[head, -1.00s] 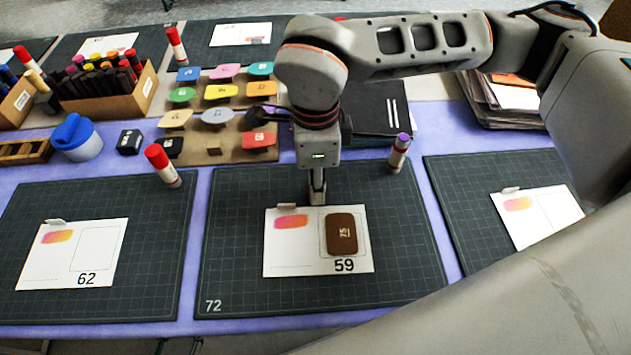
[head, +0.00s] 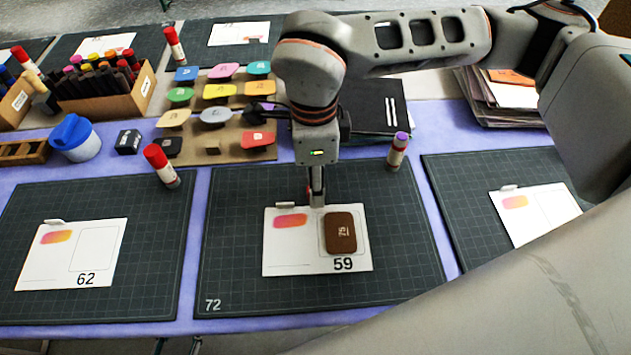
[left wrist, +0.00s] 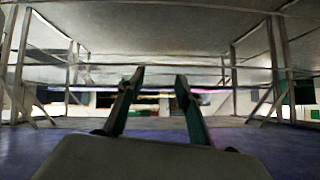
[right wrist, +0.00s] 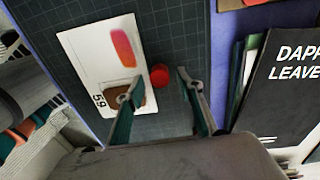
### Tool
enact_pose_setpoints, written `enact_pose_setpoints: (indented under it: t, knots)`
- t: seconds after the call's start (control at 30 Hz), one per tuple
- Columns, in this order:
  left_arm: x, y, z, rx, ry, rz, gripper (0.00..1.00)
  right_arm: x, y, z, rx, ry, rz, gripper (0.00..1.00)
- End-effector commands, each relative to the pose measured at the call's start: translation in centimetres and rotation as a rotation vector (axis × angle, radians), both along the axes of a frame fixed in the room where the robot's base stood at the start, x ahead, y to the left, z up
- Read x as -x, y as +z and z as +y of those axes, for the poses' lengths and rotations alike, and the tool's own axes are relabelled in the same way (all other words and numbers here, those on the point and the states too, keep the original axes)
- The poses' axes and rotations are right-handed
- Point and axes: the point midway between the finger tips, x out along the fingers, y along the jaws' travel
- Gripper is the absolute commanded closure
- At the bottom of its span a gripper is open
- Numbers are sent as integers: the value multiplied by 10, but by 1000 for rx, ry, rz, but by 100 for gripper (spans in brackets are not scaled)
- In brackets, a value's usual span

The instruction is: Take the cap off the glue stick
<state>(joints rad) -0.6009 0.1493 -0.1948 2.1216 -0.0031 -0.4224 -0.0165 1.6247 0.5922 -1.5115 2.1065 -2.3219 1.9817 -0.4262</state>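A red round cap (right wrist: 159,76) shows end-on in the right wrist view, beside the top edge of the white card marked 59 (right wrist: 88,50). The glue stick body below it is hidden. My right gripper (right wrist: 160,80) points down with its fingers apart on either side of the cap; a gap shows at the right finger. In the head view my right gripper (head: 316,198) is over the middle mat, just behind the card, and a sliver of red shows beside its fingers. My left gripper (left wrist: 158,78) is open and empty, facing under tables; it is outside the head view.
A purple-capped glue stick (head: 398,150) stands right of my right gripper; a red-capped one (head: 162,165) stands left. A brown pad (head: 341,232) lies on card 59. Behind are a rack of coloured pads (head: 208,137) and a black folder (head: 380,105). The mat's front (head: 320,295) is clear.

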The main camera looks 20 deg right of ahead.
Motion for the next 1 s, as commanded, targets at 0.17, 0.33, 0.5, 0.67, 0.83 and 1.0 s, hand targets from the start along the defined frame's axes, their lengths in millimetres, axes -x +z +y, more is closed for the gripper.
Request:
enact_pose_setpoints:
  t: [0.17, 0.33, 0.5, 0.67, 0.83, 1.0]
  knots:
    - [-4, 6, 1, 0, 6, -8, 65, -2, 40, 1, -1, 0, -12, 63]
    - [-3, 6, 3, -2, 10, -4, 65, -3, 75, 1, 0, 0, -9, 63]
    - [2, 2, 5, -8, 11, 10, 65, -3, 100, 1, -1, 0, -8, 63]
    - [2, 2, 5, -7, 12, 9, 65, -2, 111, 1, 0, 1, -4, 63]
    - [2, 2, 5, -6, 12, 9, 65, -2, 113, 1, -1, 1, -1, 63]
    - [1, 3, 5, -6, 12, 8, 65, -2, 113, 1, -1, 1, -1, 63]
